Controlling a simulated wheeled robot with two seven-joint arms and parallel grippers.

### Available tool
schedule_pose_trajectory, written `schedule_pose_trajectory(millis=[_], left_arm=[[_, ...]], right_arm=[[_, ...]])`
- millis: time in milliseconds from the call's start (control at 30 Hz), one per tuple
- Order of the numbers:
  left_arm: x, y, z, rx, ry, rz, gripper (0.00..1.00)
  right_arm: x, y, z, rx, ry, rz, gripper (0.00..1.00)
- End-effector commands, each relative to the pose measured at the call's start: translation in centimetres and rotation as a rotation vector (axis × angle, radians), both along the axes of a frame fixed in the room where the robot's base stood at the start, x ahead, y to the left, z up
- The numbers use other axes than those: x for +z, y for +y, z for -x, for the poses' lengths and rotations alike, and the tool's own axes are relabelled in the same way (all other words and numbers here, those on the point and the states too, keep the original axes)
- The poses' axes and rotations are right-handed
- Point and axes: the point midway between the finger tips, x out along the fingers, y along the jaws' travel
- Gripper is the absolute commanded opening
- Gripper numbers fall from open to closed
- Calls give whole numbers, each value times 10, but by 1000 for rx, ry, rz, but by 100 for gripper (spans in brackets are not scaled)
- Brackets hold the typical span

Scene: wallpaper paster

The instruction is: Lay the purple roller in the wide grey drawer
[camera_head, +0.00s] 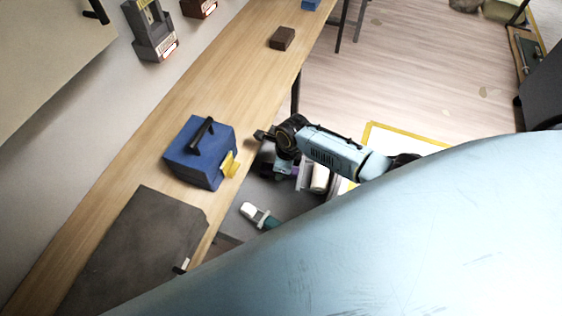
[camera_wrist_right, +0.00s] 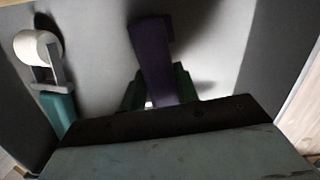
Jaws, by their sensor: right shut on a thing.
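The wide grey drawer (camera_head: 285,200) is pulled out below the table edge in the head view. Its pale floor (camera_wrist_right: 95,70) fills much of the right wrist view. My right gripper (camera_head: 284,168) is over the drawer. In the wrist view its two green fingers are shut on the purple roller (camera_wrist_right: 151,48), whose dark purple part stretches away from the jaws. In the head view only a small purple patch (camera_head: 267,172) shows beside the gripper. Whether the roller touches the drawer floor cannot be told. My left gripper is not in view.
A white roller with a teal handle (camera_head: 260,215) lies in the drawer, left of the purple one in the wrist view (camera_wrist_right: 40,48). A white cylinder (camera_head: 320,178) is near my right arm. A blue toolbox (camera_head: 195,155) and dark board (camera_head: 135,250) are on the table (camera_head: 240,75).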

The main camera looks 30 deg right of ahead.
Motion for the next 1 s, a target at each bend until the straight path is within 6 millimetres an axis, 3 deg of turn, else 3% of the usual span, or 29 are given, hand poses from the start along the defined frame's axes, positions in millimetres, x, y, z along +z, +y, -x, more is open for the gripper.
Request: schedule_pose_trajectory(millis=[367,400,600,867,1000], left_arm=[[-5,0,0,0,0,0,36],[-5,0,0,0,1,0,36],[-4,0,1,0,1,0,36],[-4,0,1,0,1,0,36],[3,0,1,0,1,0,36]], right_arm=[[-8,1,0,0,-1,-1,0],[-8,0,0,0,-1,-1,33],[-8,0,0,0,-1,-1,56],[-7,0,0,0,1,-1,56],[7,-2,1,0,-1,-2,56]])
